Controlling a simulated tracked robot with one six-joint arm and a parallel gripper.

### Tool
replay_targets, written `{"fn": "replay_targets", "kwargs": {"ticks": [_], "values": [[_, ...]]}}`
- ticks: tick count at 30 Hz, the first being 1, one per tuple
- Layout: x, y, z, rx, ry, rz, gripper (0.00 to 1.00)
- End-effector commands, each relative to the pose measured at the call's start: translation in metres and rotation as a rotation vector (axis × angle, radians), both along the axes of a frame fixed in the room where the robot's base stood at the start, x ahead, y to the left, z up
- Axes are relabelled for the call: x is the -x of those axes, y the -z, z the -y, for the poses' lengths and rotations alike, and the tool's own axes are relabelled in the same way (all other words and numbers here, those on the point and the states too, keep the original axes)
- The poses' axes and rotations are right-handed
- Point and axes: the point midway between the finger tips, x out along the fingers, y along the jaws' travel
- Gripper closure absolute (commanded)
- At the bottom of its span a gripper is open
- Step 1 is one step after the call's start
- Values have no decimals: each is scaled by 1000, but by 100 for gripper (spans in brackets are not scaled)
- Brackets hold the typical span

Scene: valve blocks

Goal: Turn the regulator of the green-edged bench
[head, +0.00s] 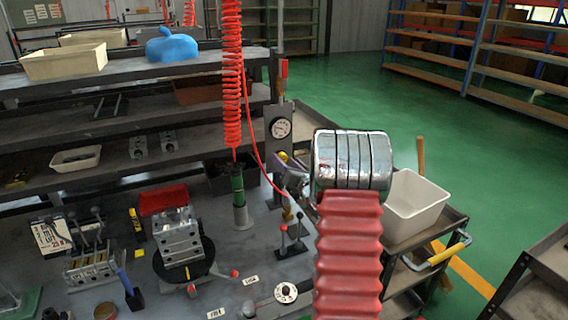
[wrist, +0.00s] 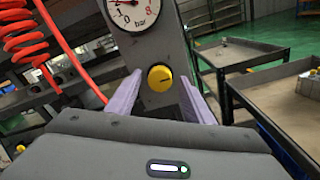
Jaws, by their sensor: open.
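The regulator is a round yellow knob (wrist: 159,78) on a grey upright panel (wrist: 160,45), below a white pressure gauge (wrist: 133,10) marked in bar. In the head view the panel (head: 280,112) stands at the back right of the bench (head: 240,262), with the gauge (head: 280,128) on it. The knob is mostly hidden there by my gripper (head: 291,170). In the wrist view my gripper (wrist: 160,98) is open, its two lavender fingers left and right of the knob, apart from it. I cannot make out a green edge on this bench.
A coiled red hose (head: 232,80) hangs left of the panel; a thin red line runs down beside it. Small black levers (head: 291,238) stand in front. A white bin (head: 414,205) sits on a cart at right. Green floor (head: 450,150) is open behind.

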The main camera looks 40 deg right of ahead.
Motion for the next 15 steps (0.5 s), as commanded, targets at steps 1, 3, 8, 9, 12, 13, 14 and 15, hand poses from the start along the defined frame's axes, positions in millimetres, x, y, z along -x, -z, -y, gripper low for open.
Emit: {"fn": "replay_targets", "kwargs": {"ticks": [1,3,8,9,12,13,14,15], "values": [[0,0,0,0,0,0,53],[0,0,0,0,0,0,53],[0,0,0,0,0,0,63],[0,0,0,0,0,0,66],[0,0,0,0,0,0,73],[0,0,0,0,0,0,75],[0,0,0,0,0,0,77],[0,0,0,0,0,0,80]]}}
